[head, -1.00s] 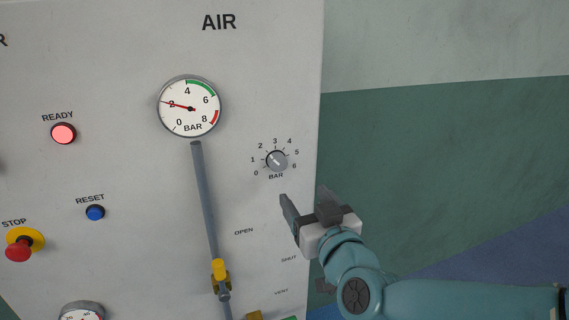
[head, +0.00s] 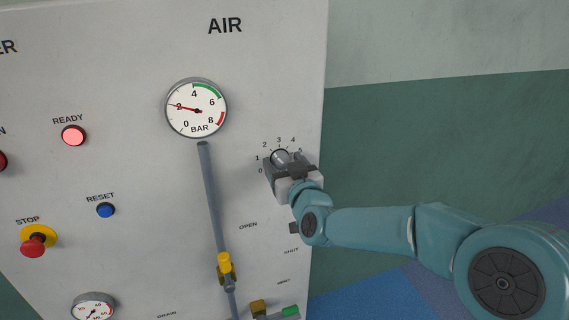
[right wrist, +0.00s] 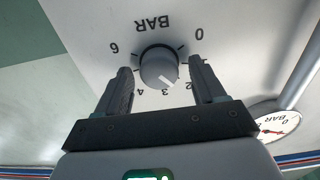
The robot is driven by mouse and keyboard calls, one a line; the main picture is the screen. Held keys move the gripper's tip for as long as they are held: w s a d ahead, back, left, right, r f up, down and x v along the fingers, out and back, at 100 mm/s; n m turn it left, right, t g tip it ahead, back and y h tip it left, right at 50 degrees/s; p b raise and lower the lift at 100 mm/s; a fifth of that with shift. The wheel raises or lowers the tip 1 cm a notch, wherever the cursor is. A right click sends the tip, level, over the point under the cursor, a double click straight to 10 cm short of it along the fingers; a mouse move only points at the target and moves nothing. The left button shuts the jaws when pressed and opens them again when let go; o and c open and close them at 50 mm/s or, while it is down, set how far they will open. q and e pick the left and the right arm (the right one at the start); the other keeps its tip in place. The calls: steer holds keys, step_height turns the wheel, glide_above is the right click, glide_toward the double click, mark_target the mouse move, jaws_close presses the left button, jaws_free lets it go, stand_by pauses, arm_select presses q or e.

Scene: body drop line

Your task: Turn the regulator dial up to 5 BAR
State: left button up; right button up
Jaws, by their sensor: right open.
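The regulator dial (head: 280,156) is a small grey round knob on the pale panel, with a BAR scale from 0 to 6. In the right wrist view the dial (right wrist: 157,66) appears upside down, its white mark pointing between 2 and 3. My right gripper (head: 286,164) is at the dial in the head view. In the right wrist view its open fingers (right wrist: 160,72) stand on either side of the knob, with a gap visible at each side. The 5 is hidden in the wrist view. The AIR gauge (head: 196,108) has its red needle near 2. My left gripper is not in view.
A grey pipe (head: 210,190) with a yellow valve handle (head: 224,263) runs down left of the dial. A lit READY lamp (head: 74,135), blue RESET button (head: 105,210) and red STOP button (head: 35,246) are further left. The panel's right edge is close to the dial.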

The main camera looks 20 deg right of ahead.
steer(key=c, duration=1.1)
steer(key=shift+o, duration=0.2)
steer(key=shift+f+m+b, duration=0.25)
steer(key=shift+m+b, duration=0.25)
steer(key=shift+b, duration=0.5)
steer(key=m+b, duration=0.6)
steer(key=b, duration=0.1)
steer(key=shift+f, duration=0.1)
steer(key=shift+m+b, duration=0.6)
steer(key=shift+m, duration=0.3)
steer(key=m+b, duration=0.2)
steer(key=m, duration=0.1)
steer(key=shift+m, duration=0.3)
steer(key=m+b, duration=0.2)
steer(key=m, duration=0.1)
steer(key=shift+m, duration=0.3)
steer(key=m+b, duration=0.1)
steer(key=m, duration=0.2)
steer(key=shift+d+m+b, duration=0.1)
steer(key=shift+m+b, duration=0.8)
steer(key=shift+m, duration=1.4)
